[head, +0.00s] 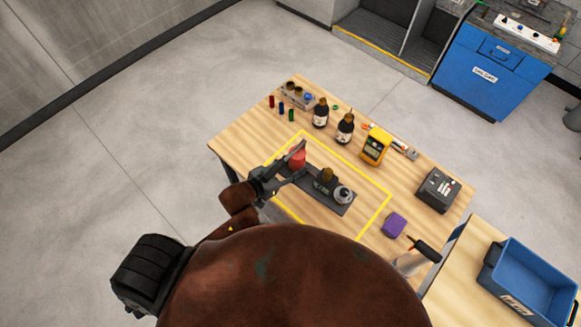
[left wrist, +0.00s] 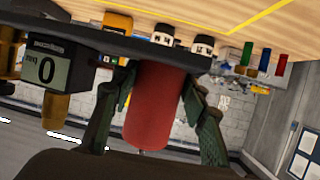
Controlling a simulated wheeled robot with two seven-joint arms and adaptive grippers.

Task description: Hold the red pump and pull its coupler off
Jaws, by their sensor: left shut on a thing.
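The red pump (head: 297,158) stands at the left end of a dark base plate (head: 341,209) on the wooden table. My left gripper (head: 296,167) is shut on the red pump. In the left wrist view the red cylinder (left wrist: 154,108) is between its two fingers. A dark gauge block (head: 321,186) with a brass top (head: 327,174) stands mid-plate; its display (left wrist: 45,70) reads 0 in the left wrist view. A round silver and dark part (head: 343,193) sits at the plate's right end. I cannot tell which part is the coupler. My right gripper is not in view.
A yellow line (head: 371,222) frames the plate. Behind stand two brown bottles (head: 345,130), a yellow meter (head: 376,146), and small coloured cylinders (head: 282,107). A dark box (head: 438,190) and purple block (head: 394,224) are right. A blue bin (head: 532,283) is on another table.

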